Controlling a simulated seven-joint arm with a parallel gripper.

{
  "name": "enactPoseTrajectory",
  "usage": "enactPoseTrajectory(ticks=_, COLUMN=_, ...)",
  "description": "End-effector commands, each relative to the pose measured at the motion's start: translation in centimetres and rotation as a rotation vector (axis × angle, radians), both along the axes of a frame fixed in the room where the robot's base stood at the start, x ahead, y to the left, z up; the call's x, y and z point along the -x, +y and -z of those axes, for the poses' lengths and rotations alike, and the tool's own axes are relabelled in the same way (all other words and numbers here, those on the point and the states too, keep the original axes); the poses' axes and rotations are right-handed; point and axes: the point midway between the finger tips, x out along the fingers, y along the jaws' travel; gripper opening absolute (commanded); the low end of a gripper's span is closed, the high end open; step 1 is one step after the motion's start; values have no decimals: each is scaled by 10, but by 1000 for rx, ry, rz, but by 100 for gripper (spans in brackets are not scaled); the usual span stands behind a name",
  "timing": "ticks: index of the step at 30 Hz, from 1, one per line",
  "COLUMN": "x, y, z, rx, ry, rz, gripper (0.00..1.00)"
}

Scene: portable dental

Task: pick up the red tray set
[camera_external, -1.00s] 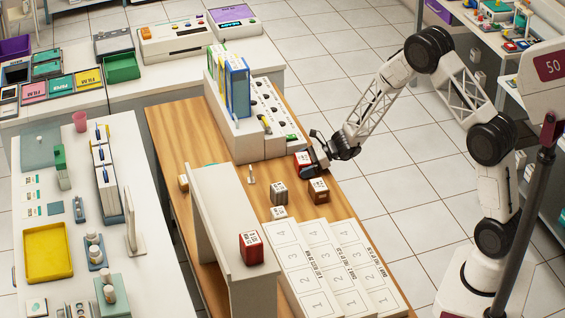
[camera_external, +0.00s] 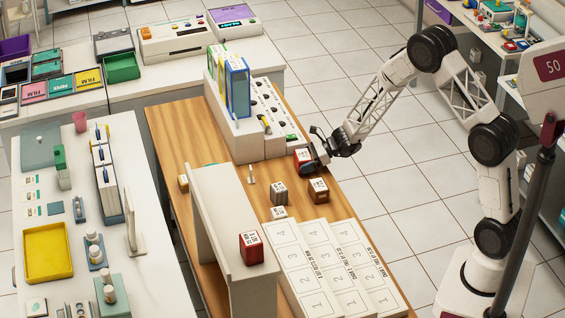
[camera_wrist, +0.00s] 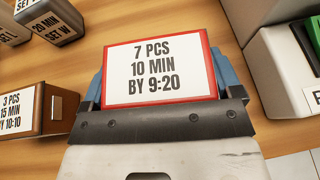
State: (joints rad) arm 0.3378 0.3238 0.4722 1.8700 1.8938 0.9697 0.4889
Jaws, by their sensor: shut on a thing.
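A red box with a white label reading "7 PCS 10 MIN BY 9:20" (camera_wrist: 158,68) sits between the fingers of my gripper (camera_wrist: 160,90) in the wrist view. The blue-grey fingers press on both its sides. In the external view this red box (camera_external: 302,157) shows at my gripper (camera_external: 308,163), beside the white rack on the wooden table; I cannot tell whether it touches the tabletop. Another red box with a white label (camera_external: 251,247) stands on top of the white shelf.
A brown box (camera_external: 318,190) labelled "3 PCS 15 MIN" and a grey box (camera_external: 279,193) stand close by. A white rack (camera_external: 258,147) with binders is just left of my gripper. Numbered white mats (camera_external: 320,265) cover the table's front end.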

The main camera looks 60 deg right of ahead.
Motion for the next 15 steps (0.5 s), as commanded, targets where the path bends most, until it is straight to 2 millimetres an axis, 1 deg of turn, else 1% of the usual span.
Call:
enactPoseTrajectory(ticks=12, x=0, y=0, z=-58, rx=1, ry=-3, rz=0, gripper=55)
enactPoseTrajectory(ticks=15, x=0, y=0, z=-69, rx=1, ry=-3, rz=0, gripper=55)
